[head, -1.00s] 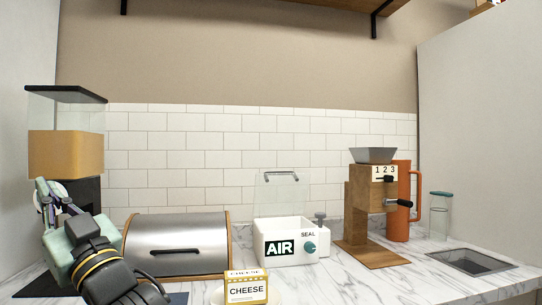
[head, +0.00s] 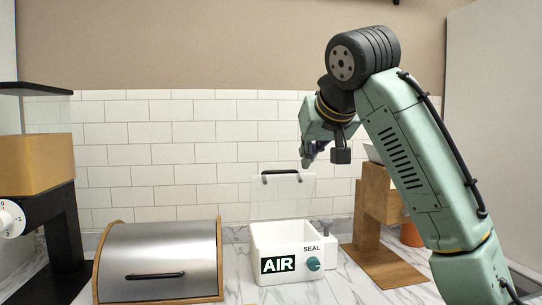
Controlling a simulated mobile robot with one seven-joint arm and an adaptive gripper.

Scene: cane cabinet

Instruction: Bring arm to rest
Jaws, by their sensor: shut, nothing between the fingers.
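My arm reaches up from the lower right in the head view, bends at a dark joint at the top and comes down to the left. My gripper (head: 309,155) hangs in the air above the counter, in front of the tiled wall and up and to the right of the sealer's clear lid. It is shut and holds nothing. Its fingertips are small and partly hidden by the wrist.
A white sealer (head: 284,250) marked AIR stands below with its clear lid (head: 282,196) raised. A steel-fronted bread box (head: 158,262) is left of it. A wooden grinder (head: 372,215) stands behind my arm. A dispenser (head: 36,165) is far left.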

